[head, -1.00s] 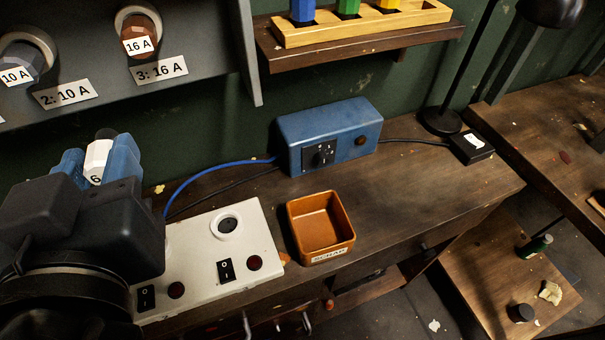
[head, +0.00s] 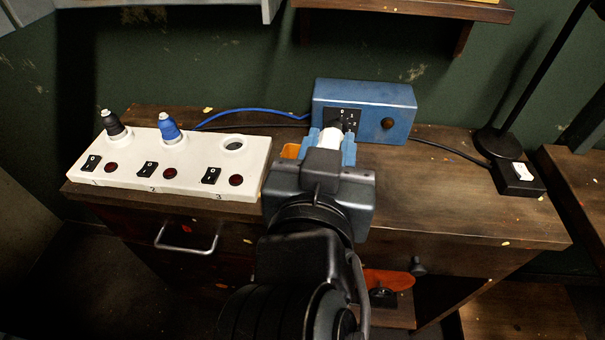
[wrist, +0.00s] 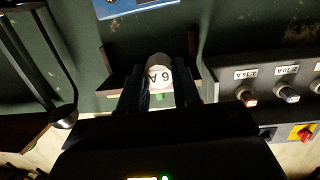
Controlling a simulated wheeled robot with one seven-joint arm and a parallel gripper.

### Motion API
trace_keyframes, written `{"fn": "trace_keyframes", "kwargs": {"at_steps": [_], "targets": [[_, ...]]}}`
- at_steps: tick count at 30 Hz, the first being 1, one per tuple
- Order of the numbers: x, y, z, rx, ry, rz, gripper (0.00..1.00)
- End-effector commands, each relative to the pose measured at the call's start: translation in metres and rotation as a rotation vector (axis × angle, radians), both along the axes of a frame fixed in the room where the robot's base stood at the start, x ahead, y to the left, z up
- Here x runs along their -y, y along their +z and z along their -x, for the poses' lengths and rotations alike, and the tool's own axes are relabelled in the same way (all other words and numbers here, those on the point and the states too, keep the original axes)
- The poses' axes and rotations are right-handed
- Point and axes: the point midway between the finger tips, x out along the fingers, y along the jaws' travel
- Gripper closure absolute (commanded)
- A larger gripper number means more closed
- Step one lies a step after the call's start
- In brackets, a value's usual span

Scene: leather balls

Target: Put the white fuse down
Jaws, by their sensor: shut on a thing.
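My gripper (head: 332,150) is shut on the white fuse (head: 328,138), with a blue finger on each side of it. In the wrist view the white fuse (wrist: 158,72) shows its "6 A" label between the dark fingers. In the head view the gripper is in front of the blue box (head: 365,103) and above the bench.
The white socket board (head: 190,188) stands left of my gripper. It holds a black plug (head: 113,125) and a blue plug (head: 168,128); its right socket (head: 233,146) is empty. A lamp base with a black switch box (head: 518,177) is at right. The bench between is mostly clear.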

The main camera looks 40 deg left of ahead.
Motion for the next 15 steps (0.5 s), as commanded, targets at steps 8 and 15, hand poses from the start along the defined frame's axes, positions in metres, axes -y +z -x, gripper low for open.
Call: {"fn": "trace_keyframes", "kwargs": {"at_steps": [8,15], "targets": [[-0.059,-0.035,-0.008,0.000,0.001,0.003,1.00],[-0.085,-0.051,-0.012,0.001,0.000,0.000,1.00]]}}
